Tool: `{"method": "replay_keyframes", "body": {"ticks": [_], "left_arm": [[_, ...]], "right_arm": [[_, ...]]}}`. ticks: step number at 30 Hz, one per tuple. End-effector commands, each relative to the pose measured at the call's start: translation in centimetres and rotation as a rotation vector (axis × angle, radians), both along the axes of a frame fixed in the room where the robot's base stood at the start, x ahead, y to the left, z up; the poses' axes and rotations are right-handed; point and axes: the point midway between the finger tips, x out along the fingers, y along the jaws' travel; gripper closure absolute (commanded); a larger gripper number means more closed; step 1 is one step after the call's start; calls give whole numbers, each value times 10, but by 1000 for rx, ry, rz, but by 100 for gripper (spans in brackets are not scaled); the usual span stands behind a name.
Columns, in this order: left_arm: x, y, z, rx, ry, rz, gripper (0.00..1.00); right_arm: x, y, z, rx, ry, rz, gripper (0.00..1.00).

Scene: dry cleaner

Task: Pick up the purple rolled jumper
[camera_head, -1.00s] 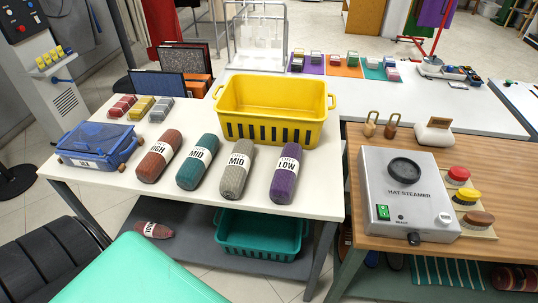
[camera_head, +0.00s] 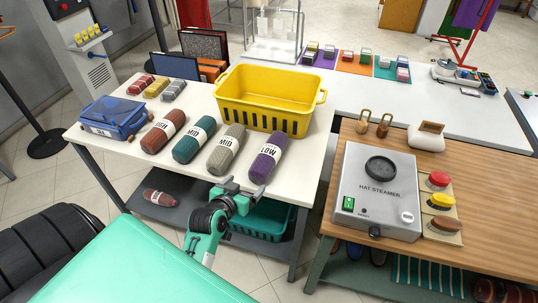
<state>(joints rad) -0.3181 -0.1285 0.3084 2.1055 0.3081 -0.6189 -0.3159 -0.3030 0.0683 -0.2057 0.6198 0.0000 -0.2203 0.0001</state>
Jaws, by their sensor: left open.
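The purple rolled jumper (camera_head: 267,158) lies on the white table in the head view, with a white band marked LOW. It is the rightmost of a row of rolled jumpers. My left gripper (camera_head: 239,186) is open and empty at the table's front edge, in front of and a little left of the purple jumper, apart from it. Beside the purple jumper lie a grey-beige roll (camera_head: 226,149), a teal roll (camera_head: 194,139) and a red-brown roll (camera_head: 163,131). My right gripper is not in view.
A yellow basket (camera_head: 268,97) stands just behind the rolls. A blue lidded box (camera_head: 112,118) sits at the table's left. A hat steamer (camera_head: 376,190) stands on the wooden table to the right. A teal crate (camera_head: 262,222) and another roll (camera_head: 160,197) are on the shelf below.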

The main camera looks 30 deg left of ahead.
Motion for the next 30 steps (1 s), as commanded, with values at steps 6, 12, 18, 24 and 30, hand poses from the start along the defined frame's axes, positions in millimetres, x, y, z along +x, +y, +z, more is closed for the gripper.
{"method": "replay_keyframes", "body": {"ticks": [6,12,18,24,30], "left_arm": [[37,5,-12,-1,-1,-1,13],[64,8,-25,-1,0,-1,13],[74,9,-30,-1,0,-1,13],[92,11,-34,-2,0,0,13],[113,14,-45,-2,1,0,13]], "right_arm": [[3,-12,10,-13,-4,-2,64],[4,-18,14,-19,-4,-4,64],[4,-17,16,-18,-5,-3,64],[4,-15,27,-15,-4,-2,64],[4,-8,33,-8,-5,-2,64]]}}
